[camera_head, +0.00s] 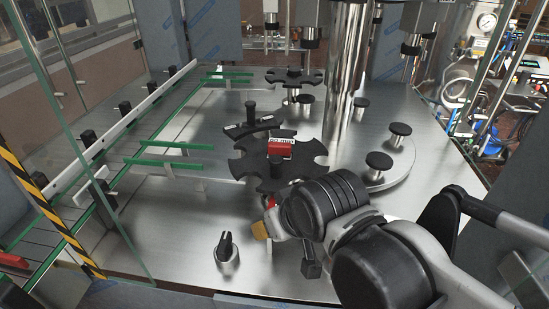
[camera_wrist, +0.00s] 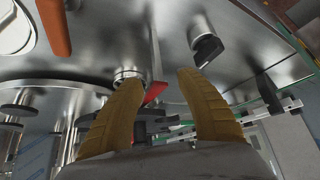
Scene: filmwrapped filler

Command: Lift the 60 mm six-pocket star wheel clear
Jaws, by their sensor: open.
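The black star wheel (camera_head: 262,173) with rounded pockets lies flat near the middle of the steel deck in the head view. A red piece (camera_head: 279,148) with a white label sits over it; the label is too small to read surely. A second black star wheel (camera_head: 312,78) stands farther back. My gripper (camera_head: 262,229) is in front of the near wheel, low over the deck, with one tan finger showing. In the wrist view my gripper (camera_wrist: 157,76) has its two tan fingers apart. A red lever-like part (camera_wrist: 155,92) shows between them; the wheel is not clearly recognisable there.
A black knob (camera_head: 226,246) stands on the deck at front. Green-edged rails (camera_head: 165,163) lie left, behind a glass panel. A steel column (camera_head: 346,75) and black-topped posts (camera_head: 379,161) stand right and behind. Bare deck (camera_head: 165,225) lies left of the knob.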

